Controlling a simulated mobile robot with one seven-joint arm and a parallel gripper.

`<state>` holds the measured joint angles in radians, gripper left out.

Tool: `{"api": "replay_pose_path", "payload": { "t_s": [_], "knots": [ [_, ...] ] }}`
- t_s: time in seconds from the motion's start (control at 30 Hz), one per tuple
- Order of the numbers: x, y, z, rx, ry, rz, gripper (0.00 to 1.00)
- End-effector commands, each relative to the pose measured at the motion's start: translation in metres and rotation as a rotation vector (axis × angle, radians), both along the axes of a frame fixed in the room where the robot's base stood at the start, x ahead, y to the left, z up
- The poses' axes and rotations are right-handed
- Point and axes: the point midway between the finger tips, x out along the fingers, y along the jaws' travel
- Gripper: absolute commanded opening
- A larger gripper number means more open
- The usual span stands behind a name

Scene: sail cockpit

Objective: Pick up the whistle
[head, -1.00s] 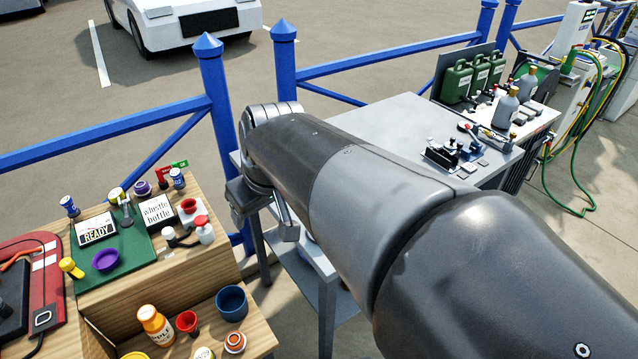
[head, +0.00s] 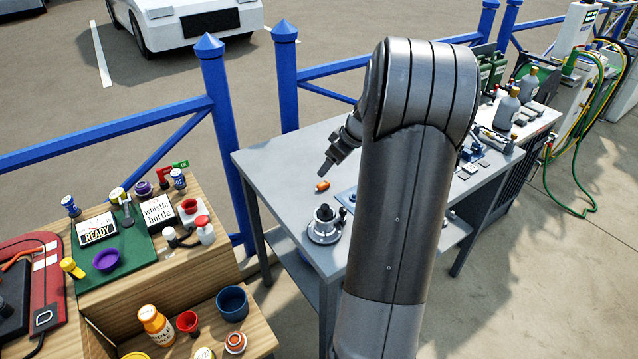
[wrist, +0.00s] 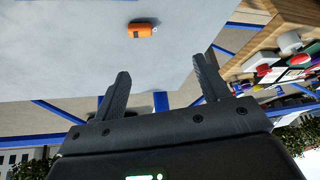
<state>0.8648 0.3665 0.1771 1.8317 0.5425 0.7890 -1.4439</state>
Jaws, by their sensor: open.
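A small orange whistle (head: 322,186) lies on the bare grey table (head: 275,165), just below my gripper's tip in the head view. In the wrist view the whistle (wrist: 141,29) is an orange barrel on its side, with a dark mark and a small ring at its right end. My gripper (wrist: 163,66) is open and empty there, its fingers apart and the whistle beyond their tips. In the head view my gripper (head: 326,168) shows only partly behind my arm, above the table and apart from the whistle.
A black-and-silver round device (head: 325,225) stands on the table near the whistle. My arm hides part of the table. A wooden stand (head: 205,265) at left holds a "whistle bottle" card (head: 158,212), a purple bowl (head: 106,260) and small items. A blue fence (head: 222,130) runs behind.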

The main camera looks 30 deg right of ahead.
Motion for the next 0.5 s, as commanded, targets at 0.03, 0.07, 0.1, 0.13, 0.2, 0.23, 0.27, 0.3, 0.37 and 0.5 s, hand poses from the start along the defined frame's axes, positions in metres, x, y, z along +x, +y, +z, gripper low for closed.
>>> {"api": "replay_pose_path", "payload": {
  "t_s": [0.03,0.07,0.1,0.13,0.2,0.23,0.27,0.3,0.37,0.5],
  "knots": [
    [0.001,-0.011,-0.007,0.005,-0.008,0.0,0.68],
    [0.001,-0.016,-0.01,0.004,-0.012,0.001,0.68],
    [0.001,-0.021,-0.014,0.005,-0.018,0.004,0.68],
    [0.001,-0.024,-0.015,0.004,-0.02,0.006,0.68],
    [0.002,-0.028,-0.018,0.004,-0.026,0.009,0.68],
    [0.003,-0.028,-0.02,0.004,-0.026,0.009,0.68],
    [0.004,-0.028,-0.022,0.005,-0.026,0.009,0.68],
    [0.005,-0.027,-0.026,0.006,-0.026,0.01,0.68],
    [0.009,-0.025,-0.032,0.006,-0.026,0.011,0.68],
    [0.019,-0.021,-0.052,0.006,-0.025,0.011,0.68]
  ]
}}
